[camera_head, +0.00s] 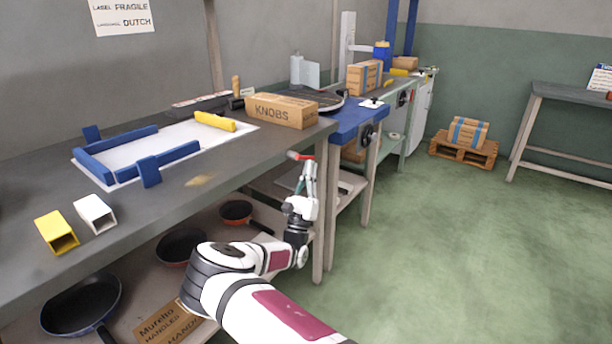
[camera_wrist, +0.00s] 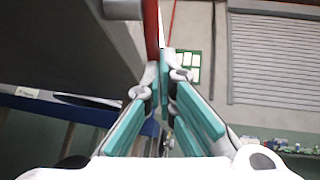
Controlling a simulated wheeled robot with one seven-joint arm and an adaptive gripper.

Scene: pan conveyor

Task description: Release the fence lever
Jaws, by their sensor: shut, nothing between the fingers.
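The red lever (camera_head: 299,156) sits at the right end of the grey workbench, near its front corner. In the wrist view a red bar (camera_wrist: 151,28), likely the same lever, runs up from just beyond my fingertips. My gripper (camera_head: 309,168) points upward beside the bench end, with its tips close to the lever. In the wrist view my gripper (camera_wrist: 163,68) has its teal-padded fingers together at the tips, with nothing between them. I cannot tell whether the tips touch the lever. Blue fence bars (camera_head: 158,160) frame a white sheet on the bench.
A KNOBS box (camera_head: 281,111) stands on the grey bench (camera_head: 235,165) near its right end. Pans (camera_head: 82,303) and a handles box (camera_head: 168,322) lie on the lower shelf. A blue-topped stand (camera_head: 357,117) is just beyond.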

